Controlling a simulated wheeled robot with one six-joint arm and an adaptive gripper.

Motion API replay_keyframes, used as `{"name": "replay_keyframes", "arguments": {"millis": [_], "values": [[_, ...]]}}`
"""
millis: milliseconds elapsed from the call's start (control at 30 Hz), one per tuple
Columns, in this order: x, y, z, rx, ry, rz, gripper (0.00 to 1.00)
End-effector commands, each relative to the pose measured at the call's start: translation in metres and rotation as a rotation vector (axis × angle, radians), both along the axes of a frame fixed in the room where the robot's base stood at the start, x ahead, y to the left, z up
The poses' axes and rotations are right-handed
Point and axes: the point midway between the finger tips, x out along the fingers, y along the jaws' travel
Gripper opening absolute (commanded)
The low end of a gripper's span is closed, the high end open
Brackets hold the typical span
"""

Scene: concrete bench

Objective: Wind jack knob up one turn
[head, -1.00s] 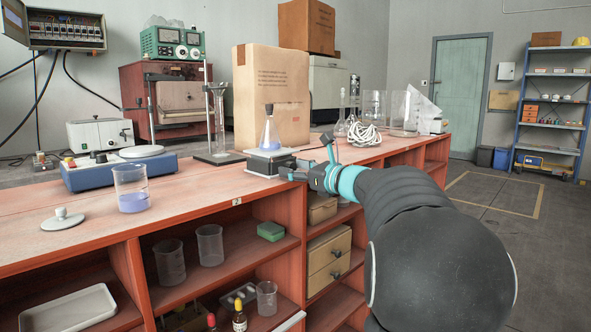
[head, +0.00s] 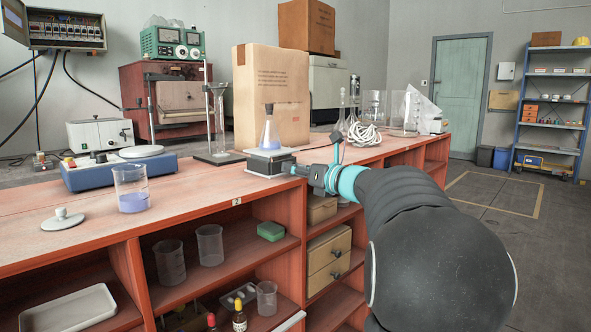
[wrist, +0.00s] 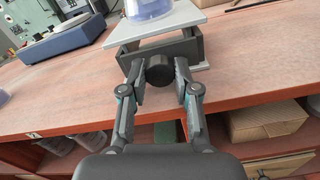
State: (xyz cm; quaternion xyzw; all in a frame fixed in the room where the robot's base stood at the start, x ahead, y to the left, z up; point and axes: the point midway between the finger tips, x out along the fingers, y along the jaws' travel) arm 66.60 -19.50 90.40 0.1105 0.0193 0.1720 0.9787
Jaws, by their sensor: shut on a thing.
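The lab jack (head: 262,166) stands on the red bench top, with a pale top plate and dark frame. A conical flask (head: 269,134) with bluish liquid and a dark stopper stands upright on its plate. In the wrist view the jack's top plate (wrist: 118,38) carries the flask's base (wrist: 148,8). The dark round knob (wrist: 157,70) faces me on the front of the jack's frame. My gripper (wrist: 158,73) is shut on the knob, one fingertip on each side. In the head view my gripper (head: 289,168) reaches the jack from the right.
A cardboard box (head: 272,95) stands behind the jack. A beaker (head: 131,188) stands at the front left.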

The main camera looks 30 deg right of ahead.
Motion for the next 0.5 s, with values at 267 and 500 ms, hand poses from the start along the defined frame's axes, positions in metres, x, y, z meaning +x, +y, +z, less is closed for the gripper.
{"name": "replay_keyframes", "arguments": {"millis": [267, 500], "values": [[0.0001, 0.0, -0.0003, 0.036, 0.014, 0.0, 0.0], [0.0001, 0.0, -0.0004, 0.035, 0.014, 0.0, 0.55]]}}
